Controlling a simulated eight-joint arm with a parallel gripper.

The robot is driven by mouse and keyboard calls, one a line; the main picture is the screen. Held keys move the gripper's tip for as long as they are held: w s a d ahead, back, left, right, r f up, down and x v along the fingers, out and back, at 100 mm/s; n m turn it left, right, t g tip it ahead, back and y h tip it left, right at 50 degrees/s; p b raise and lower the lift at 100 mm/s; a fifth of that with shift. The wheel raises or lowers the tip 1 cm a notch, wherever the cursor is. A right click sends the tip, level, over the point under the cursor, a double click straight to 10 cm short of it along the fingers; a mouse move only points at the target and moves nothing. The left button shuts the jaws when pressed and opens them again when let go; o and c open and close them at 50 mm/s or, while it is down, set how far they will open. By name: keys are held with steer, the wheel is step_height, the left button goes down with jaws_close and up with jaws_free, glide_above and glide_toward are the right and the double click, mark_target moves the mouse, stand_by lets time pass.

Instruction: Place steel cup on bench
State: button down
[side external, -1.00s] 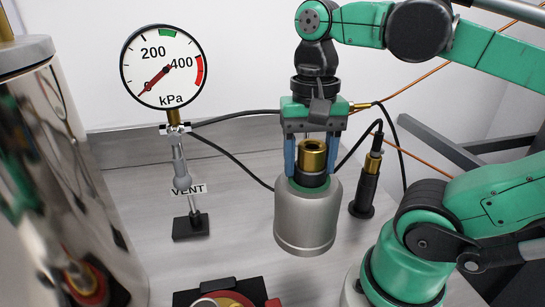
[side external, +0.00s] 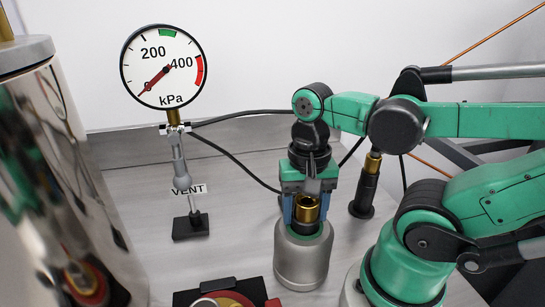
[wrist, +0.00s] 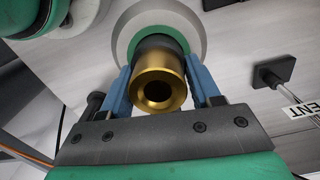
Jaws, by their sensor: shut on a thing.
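The steel cup (side external: 301,258) is a grey metal cylinder with a green ring, a dark neck and a brass fitting (side external: 307,208) on top. It is upright in the side external view, over the grey bench (side external: 235,265). My gripper (side external: 306,212) comes from above, with its blue fingers shut on the cup's neck, one on each side. In the wrist view the fingers of my gripper (wrist: 165,88) flank the dark neck below the brass fitting (wrist: 158,90), and the cup's pale rim (wrist: 197,28) shows behind. I cannot tell whether the cup's base touches the bench.
A pressure gauge (side external: 163,66) stands on a post with a VENT label (side external: 188,190) left of the cup. A black cylinder with a brass top (side external: 363,190) stands close on the right. A red and black object (side external: 228,298) is at the front. A large shiny vessel (side external: 62,180) fills the left.

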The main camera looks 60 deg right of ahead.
steer(key=shift+f, duration=0.1)
steer(key=shift+c, duration=0.9)
jaws_free()
steer(key=shift+f, duration=0.1)
steer(key=r, duration=1.1)
steer(key=shift+w+d+r, duration=0.1)
steer(key=shift+d+r, duration=0.1)
steer(key=shift+r, duration=0.15)
steer(key=shift+w+r, duration=0.15)
steer(key=w+a+f+n+t, duration=0.1)
steer(key=w+f+n+t, duration=0.6)
steer(key=w+f+n, duration=0.1)
steer(key=shift+w+a+f+n, duration=0.15)
steer(key=shift+w+f+n, duration=0.25)
steer(key=shift+w+n, duration=0.6)
steer(key=shift+s, duration=0.25)
